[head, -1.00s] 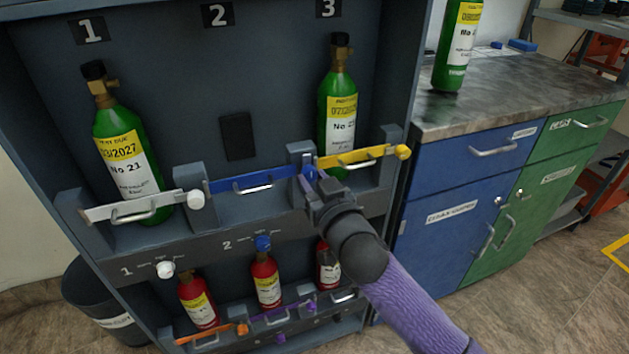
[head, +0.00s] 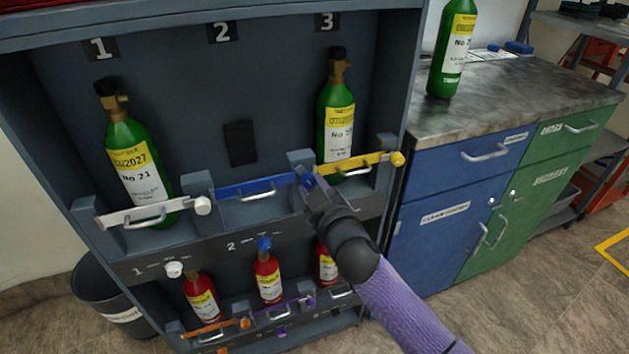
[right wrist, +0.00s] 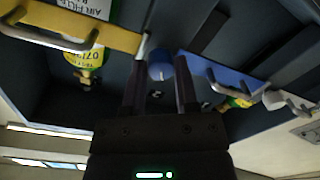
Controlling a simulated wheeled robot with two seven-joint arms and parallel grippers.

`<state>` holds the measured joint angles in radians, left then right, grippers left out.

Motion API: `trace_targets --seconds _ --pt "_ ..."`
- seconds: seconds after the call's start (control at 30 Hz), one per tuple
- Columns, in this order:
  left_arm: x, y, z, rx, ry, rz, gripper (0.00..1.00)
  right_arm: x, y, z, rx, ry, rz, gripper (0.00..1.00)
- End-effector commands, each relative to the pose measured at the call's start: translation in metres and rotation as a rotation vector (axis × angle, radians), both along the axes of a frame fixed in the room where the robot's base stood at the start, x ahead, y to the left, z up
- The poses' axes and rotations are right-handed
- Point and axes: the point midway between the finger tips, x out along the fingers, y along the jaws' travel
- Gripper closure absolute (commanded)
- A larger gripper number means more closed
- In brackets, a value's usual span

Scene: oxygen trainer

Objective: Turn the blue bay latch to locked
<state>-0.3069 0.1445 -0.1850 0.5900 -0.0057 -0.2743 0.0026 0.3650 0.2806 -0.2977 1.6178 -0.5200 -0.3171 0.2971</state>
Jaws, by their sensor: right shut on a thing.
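The blue bar (head: 255,187) with a metal handle lies across the front of bay 2, and its blue latch knob (head: 308,181) is at its right end. My right gripper (head: 313,188) is shut on this knob and partly hides it in the head view. In the right wrist view the knob (right wrist: 160,68) shows between the fingertips of my gripper (right wrist: 160,85). The knob's exact turn angle cannot be told. My left gripper is not in view.
Green cylinders stand in bay 1 (head: 135,165) and bay 3 (head: 337,115); bay 2 is empty. A white bar (head: 120,219) and a yellow bar (head: 355,165) flank the blue one. Another blue knob (head: 264,243) sits below. A blue cabinet (head: 440,225) stands at right.

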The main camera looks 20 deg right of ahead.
Motion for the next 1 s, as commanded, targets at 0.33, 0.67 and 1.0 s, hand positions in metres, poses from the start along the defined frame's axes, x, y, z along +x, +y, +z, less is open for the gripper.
trace_targets --seconds 0.33,0.67,1.0 --pt "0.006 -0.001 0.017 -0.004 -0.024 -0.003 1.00 0.000 0.000 0.003 -0.325 -0.011 0.000 1.00" --pt "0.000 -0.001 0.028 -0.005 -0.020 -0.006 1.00 0.000 0.000 0.003 -0.633 -0.022 0.001 1.00" --pt "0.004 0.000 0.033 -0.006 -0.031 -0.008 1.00 0.000 0.000 0.002 -0.887 -0.030 0.002 1.00"
